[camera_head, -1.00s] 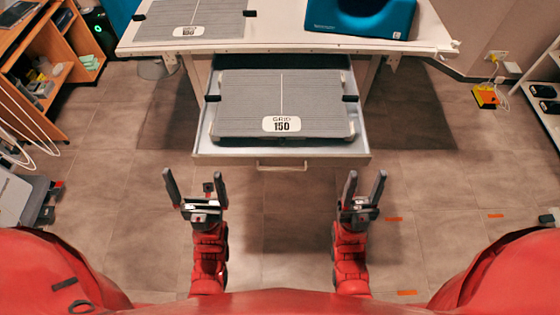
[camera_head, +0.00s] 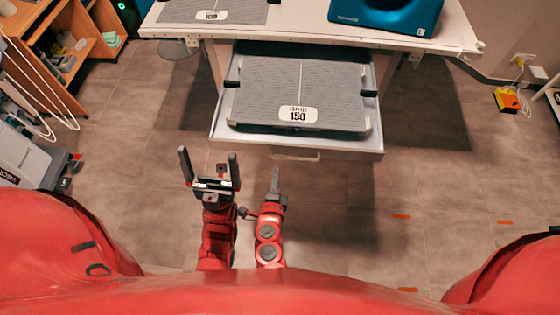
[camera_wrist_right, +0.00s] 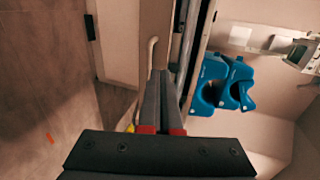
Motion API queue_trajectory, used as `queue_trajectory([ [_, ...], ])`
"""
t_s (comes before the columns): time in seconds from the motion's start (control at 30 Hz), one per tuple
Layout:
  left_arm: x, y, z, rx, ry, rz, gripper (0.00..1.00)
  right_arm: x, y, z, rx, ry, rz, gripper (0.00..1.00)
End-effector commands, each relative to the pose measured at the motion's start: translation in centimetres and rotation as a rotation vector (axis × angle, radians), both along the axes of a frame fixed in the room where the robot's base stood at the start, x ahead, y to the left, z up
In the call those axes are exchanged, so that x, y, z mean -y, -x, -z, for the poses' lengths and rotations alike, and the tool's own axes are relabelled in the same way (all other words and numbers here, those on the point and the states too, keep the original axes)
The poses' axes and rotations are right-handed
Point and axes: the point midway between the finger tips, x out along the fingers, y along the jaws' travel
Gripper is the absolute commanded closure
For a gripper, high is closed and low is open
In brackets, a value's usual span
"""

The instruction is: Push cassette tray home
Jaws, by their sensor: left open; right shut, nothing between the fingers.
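The cassette tray (camera_head: 225,140) is a pale drawer pulled out from under the table. A grey grid plate (camera_head: 305,85) labelled 150 lies in it. A bar handle (camera_head: 297,155) is on its front face; what looks like this handle also shows in the right wrist view (camera_wrist_right: 152,50). My right gripper (camera_head: 275,172) is shut and empty, just in front of the tray and slightly left of the handle's middle. Its closed fingers also show in the right wrist view (camera_wrist_right: 165,95); I cannot tell whether they touch. My left gripper (camera_head: 209,165) is open and empty, left of the right one.
The white table (camera_head: 290,35) above carries another grid plate (camera_head: 212,10) and a blue block (camera_head: 385,15). An orange shelf unit (camera_head: 85,45) stands at the left. A yellow box (camera_head: 507,100) is on the floor at the right. The floor before the tray is clear.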

Motion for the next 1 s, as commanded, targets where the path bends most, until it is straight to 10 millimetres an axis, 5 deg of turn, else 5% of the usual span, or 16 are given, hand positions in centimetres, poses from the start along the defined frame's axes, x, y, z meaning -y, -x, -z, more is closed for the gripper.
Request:
queue_trajectory([
  [0.53, 0.0, 0.0, -1.5, 0.000, 0.000, 0.000, 0.00, 0.2, -8.0, 2.3, 0.005, 0.009, 0.003, 1.00],
  [1.0, 0.0, 0.0, -1.6, 0.000, 0.000, 0.000, 0.00, 0.4, -9.1, 2.8, 0.003, 0.009, 0.009, 1.00],
])
